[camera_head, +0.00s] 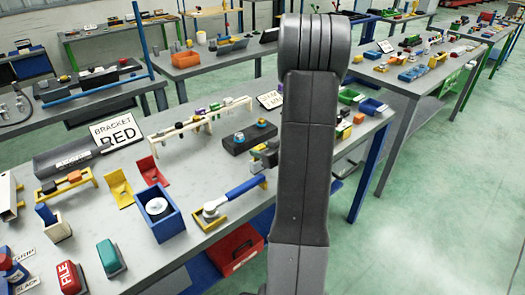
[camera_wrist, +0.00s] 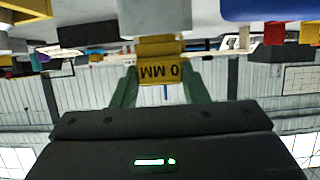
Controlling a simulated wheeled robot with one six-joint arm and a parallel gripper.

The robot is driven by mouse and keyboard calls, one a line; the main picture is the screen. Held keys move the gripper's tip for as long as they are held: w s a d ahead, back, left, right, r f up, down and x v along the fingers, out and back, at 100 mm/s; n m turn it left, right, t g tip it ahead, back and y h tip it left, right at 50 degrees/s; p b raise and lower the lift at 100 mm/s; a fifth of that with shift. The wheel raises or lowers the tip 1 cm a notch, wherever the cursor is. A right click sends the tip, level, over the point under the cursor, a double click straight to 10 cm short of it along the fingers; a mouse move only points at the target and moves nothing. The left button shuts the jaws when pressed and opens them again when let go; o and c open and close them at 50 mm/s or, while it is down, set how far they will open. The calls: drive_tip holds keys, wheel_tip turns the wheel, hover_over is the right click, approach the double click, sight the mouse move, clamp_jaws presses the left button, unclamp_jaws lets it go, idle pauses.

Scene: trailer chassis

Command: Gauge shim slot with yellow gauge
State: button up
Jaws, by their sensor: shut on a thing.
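In the wrist view, which looks upside down, my gripper (camera_wrist: 160,92) is shut on the yellow gauge (camera_wrist: 160,72). Its green-grey fingers press on the gauge's two sides. The gauge's face carries dark print that reads like "0 MM". A light grey block (camera_wrist: 155,18) shows right beyond the gauge; I cannot tell whether they touch. In the head view my own arm hides the gauge and most of the gripper. I cannot make out the shim slot for certain in either view.
On the grey bench (camera_head: 105,160) stand a pale rack (camera_head: 195,125) with several coloured pieces, a dark block (camera_head: 249,138) with blue and yellow knobs, a blue box (camera_head: 170,224) and a blue-handled tool (camera_head: 245,188). A sign (camera_head: 117,131) reads "BRACKET RED".

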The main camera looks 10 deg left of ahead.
wheel_tip(320, 180, up, 7)
drive_tip(key=p, duration=0.5)
drive_tip(key=shift+r+p, duration=0.2)
drive_tip(key=shift+p, duration=0.15)
idle(0.4)
